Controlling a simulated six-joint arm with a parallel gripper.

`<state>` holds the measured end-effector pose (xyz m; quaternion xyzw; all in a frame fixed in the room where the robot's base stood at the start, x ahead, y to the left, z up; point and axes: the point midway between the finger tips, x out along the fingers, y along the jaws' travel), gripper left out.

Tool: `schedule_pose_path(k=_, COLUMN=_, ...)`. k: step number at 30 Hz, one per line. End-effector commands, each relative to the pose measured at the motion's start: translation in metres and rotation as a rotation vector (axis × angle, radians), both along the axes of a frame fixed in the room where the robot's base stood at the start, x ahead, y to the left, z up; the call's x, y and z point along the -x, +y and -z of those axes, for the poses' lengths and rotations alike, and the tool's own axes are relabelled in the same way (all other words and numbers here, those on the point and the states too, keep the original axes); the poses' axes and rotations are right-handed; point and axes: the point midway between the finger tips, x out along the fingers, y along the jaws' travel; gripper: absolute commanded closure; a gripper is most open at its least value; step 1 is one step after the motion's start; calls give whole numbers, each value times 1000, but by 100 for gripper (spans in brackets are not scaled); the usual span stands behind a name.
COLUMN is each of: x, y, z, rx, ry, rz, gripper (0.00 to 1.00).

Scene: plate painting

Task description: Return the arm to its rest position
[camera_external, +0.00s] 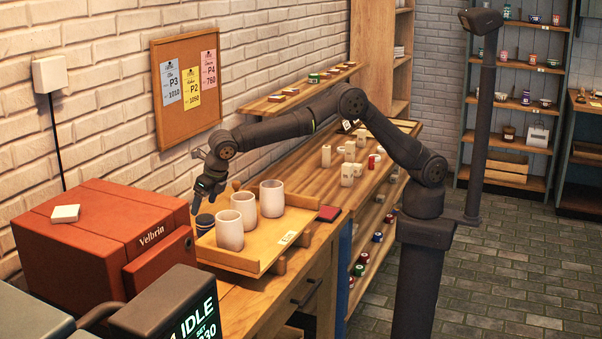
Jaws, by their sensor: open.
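My gripper (204,191) is at the end of my outstretched arm, pointing down at the left end of the wooden tray (236,262). It is open. A dark blue cup (205,224) stands just under or beside the fingertips; I cannot tell whether they touch it. Three plain whitish cups, a front one (230,231), a middle one (244,208) and a back one (272,198), stand upright on the tray to the right of my gripper.
A red-brown kiln-like box (95,240) marked Velbrin stands close to the left of my gripper. A display reading IDLE (196,326) is in front. A wall shelf (300,93) and a bench with pale pieces (347,170) lie behind. The floor at right is clear.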

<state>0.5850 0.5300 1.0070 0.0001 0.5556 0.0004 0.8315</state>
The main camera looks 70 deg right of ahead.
Motion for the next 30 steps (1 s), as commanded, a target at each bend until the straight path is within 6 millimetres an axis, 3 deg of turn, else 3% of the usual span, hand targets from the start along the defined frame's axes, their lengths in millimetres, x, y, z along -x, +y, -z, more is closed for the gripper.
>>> schedule_pose_path(k=8, x=0, y=0, z=30, rx=3, ry=2, rz=-1, gripper=24)
schedule_pose_path(k=14, x=0, y=0, z=68, rx=2, ry=3, rz=0, gripper=24)
schedule_pose_path(k=19, x=-12, y=-1, z=101, rx=3, ry=3, rz=1, gripper=24)
schedule_pose_path(k=24, x=-12, y=0, z=68, rx=-2, ry=-2, rz=0, gripper=24)
schedule_pose_path(k=30, x=-12, y=0, z=56, rx=0, ry=0, rz=0, gripper=24)
